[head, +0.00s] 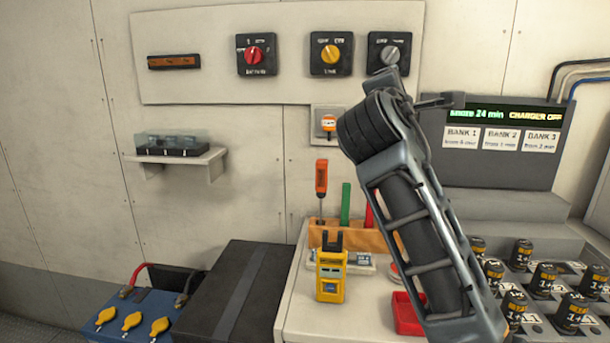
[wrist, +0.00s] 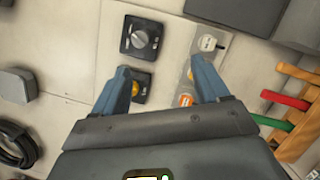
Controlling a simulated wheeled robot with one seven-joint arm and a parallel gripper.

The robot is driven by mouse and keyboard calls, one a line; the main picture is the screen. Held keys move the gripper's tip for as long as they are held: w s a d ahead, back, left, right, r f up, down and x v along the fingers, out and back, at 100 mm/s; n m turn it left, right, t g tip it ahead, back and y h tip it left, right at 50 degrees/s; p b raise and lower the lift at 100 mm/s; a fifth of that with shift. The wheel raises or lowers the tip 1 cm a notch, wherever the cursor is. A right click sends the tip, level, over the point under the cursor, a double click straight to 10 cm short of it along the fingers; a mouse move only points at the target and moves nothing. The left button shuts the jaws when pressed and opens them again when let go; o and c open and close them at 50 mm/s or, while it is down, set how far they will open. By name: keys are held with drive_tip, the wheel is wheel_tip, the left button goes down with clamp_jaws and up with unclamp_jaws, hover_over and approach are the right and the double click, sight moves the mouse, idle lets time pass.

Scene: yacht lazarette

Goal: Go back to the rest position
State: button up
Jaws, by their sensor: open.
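My arm rises from the lower right of the head view and reaches up in front of the wall panel. My gripper shows in the wrist view (wrist: 165,85), with its two blue-grey fingers spread apart and nothing between them. Beyond the fingers are the wall and its rotary switches, including the grey-knob switch (wrist: 141,37) and the yellow-knob switch (wrist: 135,88). In the head view the fingers themselves are hard to make out behind the arm's end.
A red-knob switch (head: 255,54) is on the panel. A yellow meter (head: 330,272) stands on the bench beside a wooden tool rack (head: 350,238). Black battery cells (head: 543,280) fill the right side. A display (head: 500,117) reads CHARGER OFF. A shelf (head: 180,160) juts out at left.

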drive_tip(key=s+a+f+y, duration=0.1)
drive_tip(key=s+f+y, duration=0.2)
drive_tip(key=f, duration=1.1)
drive_tip(key=s+f+m+g+y, duration=0.2)
drive_tip(key=s+f+m+y, duration=0.35)
drive_tip(key=s+f, duration=1.6)
drive_tip(key=s+d+f+m, duration=0.1)
drive_tip(key=s+m, duration=0.2)
drive_tip(key=s, duration=0.6)
drive_tip(key=s+d+f+m+g, duration=0.1)
drive_tip(key=s+d+f+m, duration=0.15)
drive_tip(key=s, duration=0.65)
drive_tip(key=s+f+m, duration=0.1)
drive_tip(key=s+m, duration=0.2)
drive_tip(key=s, duration=0.5)
drive_tip(key=s+d+r+m, duration=0.2)
drive_tip(key=s+r, duration=0.3)
drive_tip(key=s, duration=0.4)
drive_tip(key=shift+d+m, duration=0.4)
drive_tip(key=shift+m, duration=0.5)
drive_tip(key=shift+r+h, duration=0.1)
drive_tip(key=shift+h, duration=0.15)
